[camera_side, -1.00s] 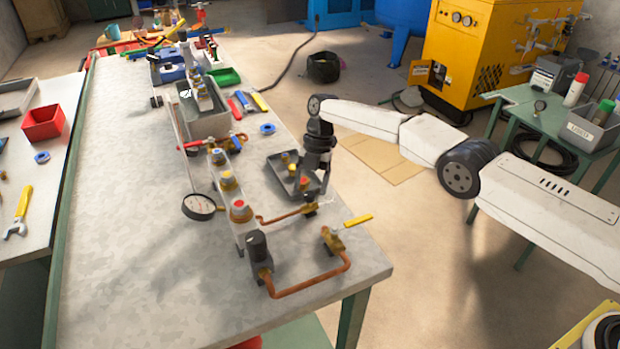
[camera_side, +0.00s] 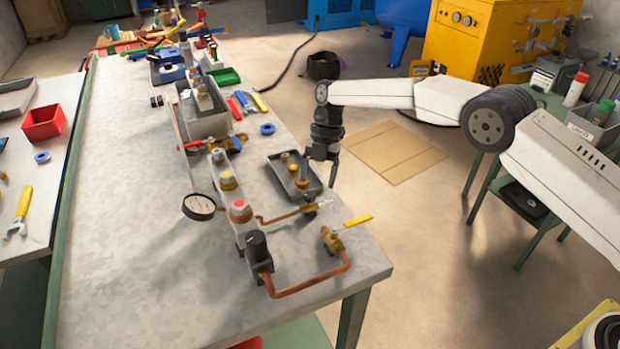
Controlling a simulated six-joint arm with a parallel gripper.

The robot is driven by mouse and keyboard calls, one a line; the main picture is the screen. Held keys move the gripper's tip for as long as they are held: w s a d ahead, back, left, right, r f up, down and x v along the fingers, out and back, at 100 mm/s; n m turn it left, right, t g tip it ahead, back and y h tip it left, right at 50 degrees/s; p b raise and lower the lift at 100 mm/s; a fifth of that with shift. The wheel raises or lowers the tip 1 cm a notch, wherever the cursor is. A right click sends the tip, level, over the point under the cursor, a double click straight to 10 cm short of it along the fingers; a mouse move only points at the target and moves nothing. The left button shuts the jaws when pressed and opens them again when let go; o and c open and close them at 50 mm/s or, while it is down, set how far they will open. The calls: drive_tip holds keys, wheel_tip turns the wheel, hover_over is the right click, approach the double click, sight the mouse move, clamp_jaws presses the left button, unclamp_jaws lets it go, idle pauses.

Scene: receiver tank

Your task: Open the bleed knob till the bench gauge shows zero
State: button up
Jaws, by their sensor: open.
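The bench gauge (camera_side: 199,206) is a round white dial with a dark rim at the left of the manifold; its needle is too small to read. A small brass valve (camera_side: 310,206) ends a copper pipe to the right. I cannot tell which part is the bleed knob. My gripper (camera_side: 319,178) points down, open, with fingers apart, above and just beyond the small brass valve; it appears clear of it.
A brass valve with a yellow lever (camera_side: 356,221) stands near the bench's right edge, joined to a copper pipe (camera_side: 318,281). A grey tray (camera_side: 283,187) with brass fittings lies left of my gripper. The bench's left side (camera_side: 125,230) is bare.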

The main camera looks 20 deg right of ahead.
drive_tip(key=s+d+r, duration=0.3)
drive_tip(key=s+r, duration=0.4)
drive_tip(key=s, duration=0.4)
idle(0.8)
drive_tip(key=shift+s, duration=0.1)
idle(6.0)
